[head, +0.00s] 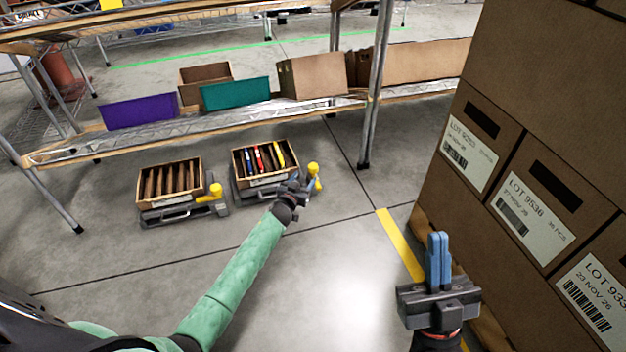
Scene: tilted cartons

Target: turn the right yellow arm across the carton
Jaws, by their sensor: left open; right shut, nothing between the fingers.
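Two open cartons sit on low grey stands on the floor. The left carton (168,203) holds brown dividers, and its yellow arm (212,193) is at its right side. The right carton (243,182) holds several upright items in red, blue, white and yellow. The right yellow arm (313,170) stands at that carton's right side, not across it. My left gripper (305,181) is open right beside this yellow arm and partly covers it; I cannot tell whether they touch. My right gripper (439,240) is shut and empty, with blue fingers, far from both cartons.
A wire shelf (190,128) with purple (138,111) and teal (235,93) bins and cardboard boxes stands behind the cartons. Its post (375,85) comes down right of them. Stacked labelled boxes (520,160) fill the right. The middle floor is clear.

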